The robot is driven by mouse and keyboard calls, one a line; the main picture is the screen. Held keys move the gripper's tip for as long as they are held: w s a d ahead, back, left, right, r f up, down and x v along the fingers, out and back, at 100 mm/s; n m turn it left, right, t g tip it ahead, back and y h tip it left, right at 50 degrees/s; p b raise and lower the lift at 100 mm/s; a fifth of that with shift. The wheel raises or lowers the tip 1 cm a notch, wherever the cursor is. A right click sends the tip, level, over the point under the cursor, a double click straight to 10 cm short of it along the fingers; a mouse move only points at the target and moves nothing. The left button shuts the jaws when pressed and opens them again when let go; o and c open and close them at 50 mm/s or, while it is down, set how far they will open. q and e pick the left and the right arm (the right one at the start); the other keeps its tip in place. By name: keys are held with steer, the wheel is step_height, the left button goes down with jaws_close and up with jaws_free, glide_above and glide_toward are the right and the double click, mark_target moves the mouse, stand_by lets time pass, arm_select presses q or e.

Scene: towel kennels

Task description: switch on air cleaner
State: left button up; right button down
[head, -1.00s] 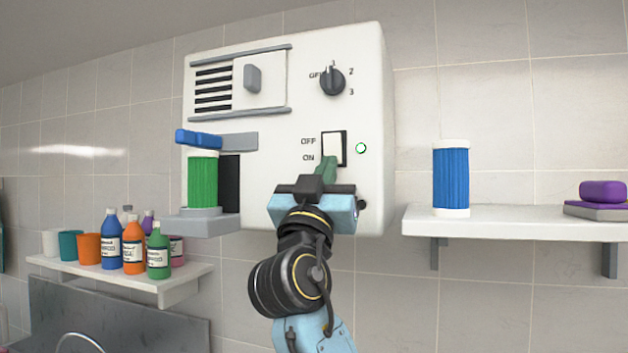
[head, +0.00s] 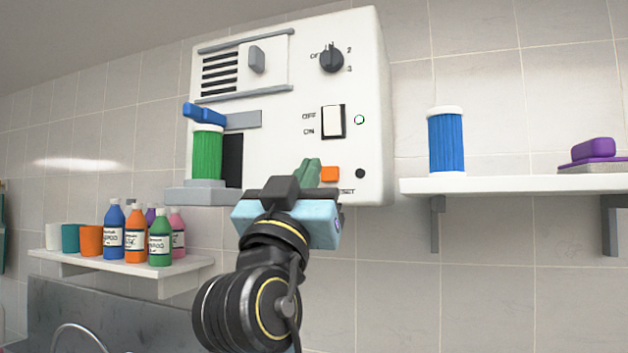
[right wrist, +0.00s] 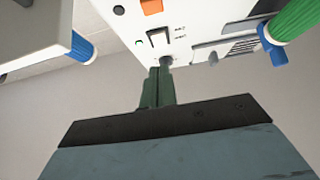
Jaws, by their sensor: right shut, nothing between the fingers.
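The white air cleaner (head: 290,130) hangs on the tiled wall. Its white rocker switch (head: 333,121) sits in a black frame with OFF beside the top and ON beside the lower part. A ring-shaped indicator (head: 359,120) to its right shows green. A black dial (head: 331,60) above points up. My right gripper (head: 308,171) is shut and empty, its green fingertips below and left of the switch, beside the orange button (head: 330,174). In the right wrist view the gripper (right wrist: 158,85) points toward the panel, with the switch (right wrist: 158,38) beyond. My left gripper is not in view.
A green filter (head: 207,155) stands on the cleaner's left ledge under a blue handle (head: 204,114). Bottles and cups fill the lower left shelf (head: 150,278).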

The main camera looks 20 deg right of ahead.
steer(key=shift+s+a+f+b, duration=0.25)
steer(key=shift+f+b, duration=0.15)
steer(key=shift+f, duration=0.1)
steer(key=shift+s+a+f+b, duration=0.25)
steer(key=shift+f+b, duration=0.15)
steer(key=shift+f, duration=0.1)
steer(key=shift+d+r, duration=0.1)
